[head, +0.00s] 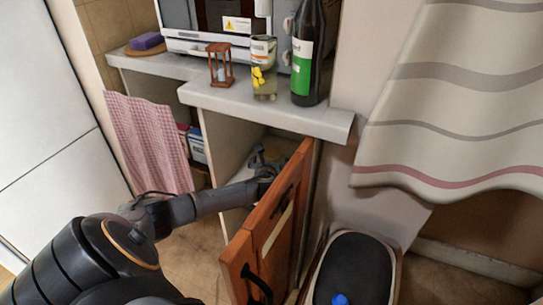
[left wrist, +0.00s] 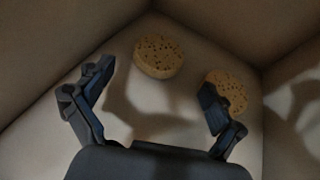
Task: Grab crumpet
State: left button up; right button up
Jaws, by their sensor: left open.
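Two round, golden crumpets with pitted tops show in the left wrist view, on the pale floor of a cupboard. One crumpet (left wrist: 158,57) is ahead of my left gripper, near the back corner and between the lines of its fingers. The other crumpet (left wrist: 229,88) is at the right, partly hidden behind the right finger. My left gripper (left wrist: 155,85) is open with nothing between its fingers. In the head view my left gripper (head: 264,170) reaches into the cupboard behind the open door, and the crumpets cannot be clearly made out there. My right gripper is not in view.
An open wooden cupboard door (head: 268,225) stands close to the right of my left arm. Above is a counter (head: 270,112) with a dark bottle (head: 307,60), a jar (head: 263,75) and an hourglass (head: 220,65). A checked cloth (head: 150,140) hangs at left. A black-lidded bin (head: 352,270) stands right.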

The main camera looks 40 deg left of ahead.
aim_at(271, 157)
pick_arm(q)
jog(key=shift+b+x, duration=0.55)
jog(key=shift+x, duration=0.55)
jog(key=shift+w+a+f+b, duration=0.2)
jog(key=shift+w+a+b, duration=0.1)
jog(key=shift+w+a, duration=0.4)
jog(key=shift+w, duration=0.1)
jog(key=c, duration=1.2)
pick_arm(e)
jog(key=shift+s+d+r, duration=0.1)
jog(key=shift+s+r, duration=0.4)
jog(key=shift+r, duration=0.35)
